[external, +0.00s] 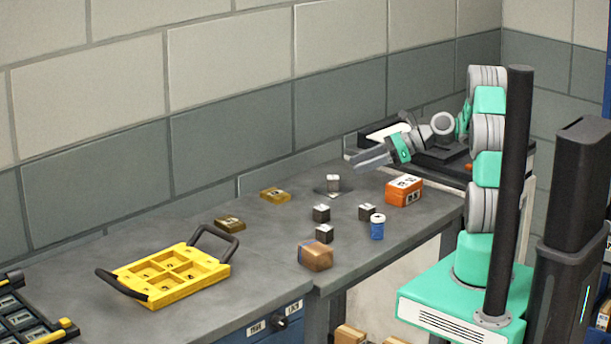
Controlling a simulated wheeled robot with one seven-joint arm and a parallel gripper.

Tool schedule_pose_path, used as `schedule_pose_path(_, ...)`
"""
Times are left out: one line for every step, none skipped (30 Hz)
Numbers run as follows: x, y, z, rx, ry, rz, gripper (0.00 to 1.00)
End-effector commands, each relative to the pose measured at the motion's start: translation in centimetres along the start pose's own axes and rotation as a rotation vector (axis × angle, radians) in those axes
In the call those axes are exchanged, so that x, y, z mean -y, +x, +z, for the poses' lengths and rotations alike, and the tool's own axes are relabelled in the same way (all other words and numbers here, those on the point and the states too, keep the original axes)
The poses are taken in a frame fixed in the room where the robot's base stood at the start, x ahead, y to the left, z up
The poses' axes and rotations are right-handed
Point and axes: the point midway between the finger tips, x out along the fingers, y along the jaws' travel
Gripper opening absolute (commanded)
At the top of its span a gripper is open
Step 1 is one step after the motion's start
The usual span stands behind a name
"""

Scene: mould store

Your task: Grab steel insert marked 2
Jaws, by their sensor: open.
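Several small steel-grey blocks, which look like the inserts, stand on the grey workbench (262,238). A lighter block (333,184) stands at the back on a dark square patch. Darker blocks with pale tops stand nearer the front: one in the middle (321,213), one to its right (367,212) and one closer to the front edge (324,234). Their marks are too small to read, so I cannot tell which is marked 2. My gripper (362,161) is open and empty, above the bench at the back, just up and right of the lighter block.
A yellow tray (205,284) with compartments and dark handles lies left. Two brass-coloured blocks (274,195) (230,224) lie near the wall. A brown box (315,256), a blue can with a white top (377,228) and an orange box (404,191) stand near the front edge.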

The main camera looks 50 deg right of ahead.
Motion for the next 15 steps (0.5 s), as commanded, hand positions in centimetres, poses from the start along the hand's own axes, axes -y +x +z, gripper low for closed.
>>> schedule_pose_path(-0.7, 0.4, 2.4, 0.002, -0.001, 0.030, 0.55)
schedule_pose_path(-1.4, 1.0, 3.2, 0.004, 0.008, 0.056, 0.55)
schedule_pose_path(-2.3, 2.0, 4.4, 0.006, 0.018, 0.095, 0.55)
schedule_pose_path(-2.9, 2.8, 5.4, 0.007, 0.024, 0.126, 0.55)
schedule_pose_path(-3.7, 3.6, 6.2, 0.008, 0.030, 0.158, 0.55)
schedule_pose_path(-4.7, 4.7, 7.2, 0.008, 0.039, 0.199, 0.55)
schedule_pose_path(-5.4, 5.5, 7.8, 0.008, 0.046, 0.229, 0.55)
schedule_pose_path(-6.2, 6.3, 8.4, 0.008, 0.052, 0.258, 0.55)
schedule_pose_path(-7.3, 7.2, 9.1, 0.008, 0.058, 0.297, 0.55)
schedule_pose_path(-8.2, 7.8, 9.6, 0.005, 0.064, 0.330, 0.55)
schedule_pose_path(-9.2, 8.3, 9.9, 0.001, 0.066, 0.365, 0.55)
schedule_pose_path(-10.6, 8.9, 10.2, -0.005, 0.062, 0.414, 0.55)
schedule_pose_path(-11.6, 9.2, 10.1, -0.009, 0.050, 0.450, 0.55)
schedule_pose_path(-12.4, 9.4, 9.8, -0.011, 0.030, 0.485, 0.55)
schedule_pose_path(-13.2, 9.2, 8.6, -0.015, -0.019, 0.528, 0.55)
